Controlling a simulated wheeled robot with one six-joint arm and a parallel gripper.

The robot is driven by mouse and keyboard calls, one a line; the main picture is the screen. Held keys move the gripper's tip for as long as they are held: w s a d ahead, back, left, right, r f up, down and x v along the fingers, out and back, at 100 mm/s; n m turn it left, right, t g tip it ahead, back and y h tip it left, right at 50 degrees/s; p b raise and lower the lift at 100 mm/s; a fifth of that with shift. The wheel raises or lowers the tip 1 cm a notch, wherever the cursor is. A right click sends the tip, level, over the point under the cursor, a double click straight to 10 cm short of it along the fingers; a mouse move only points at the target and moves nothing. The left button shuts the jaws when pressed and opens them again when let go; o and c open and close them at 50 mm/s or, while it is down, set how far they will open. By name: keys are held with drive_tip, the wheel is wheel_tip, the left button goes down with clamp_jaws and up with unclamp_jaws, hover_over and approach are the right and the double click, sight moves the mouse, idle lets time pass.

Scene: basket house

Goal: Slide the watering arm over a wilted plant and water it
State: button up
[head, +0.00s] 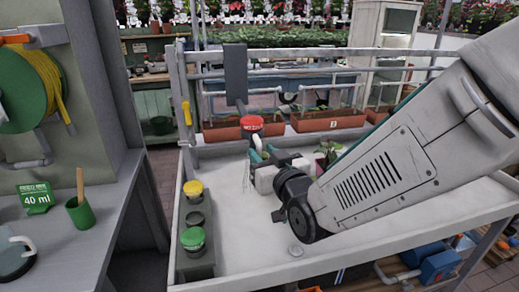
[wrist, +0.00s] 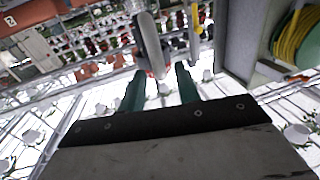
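My gripper (head: 257,150) is over the white bench top, its teal fingers toward the red-capped part. In the wrist view my gripper (wrist: 160,88) has its fingers apart, with pale bench showing between them. A grey rounded bar (wrist: 150,45) stands just beyond the fingertips, with a red part at its foot; I cannot tell whether they touch. In the head view a dark grey panel on a post (head: 236,72) rises above a red-capped part (head: 251,125), perhaps the watering arm. A small leafy plant (head: 328,149) shows partly behind my arm; whether it is wilted is unclear.
Terracotta troughs (head: 328,122) with seedlings line the bench's back. A side counter (head: 75,235) holds a green cup (head: 79,212) and a 40 ml sign (head: 36,196). A rim surrounds the bench.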

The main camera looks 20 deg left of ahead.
drive_tip(key=shift+x, duration=1.45)
drive_tip(key=shift+d, duration=0.1)
clamp_jaws()
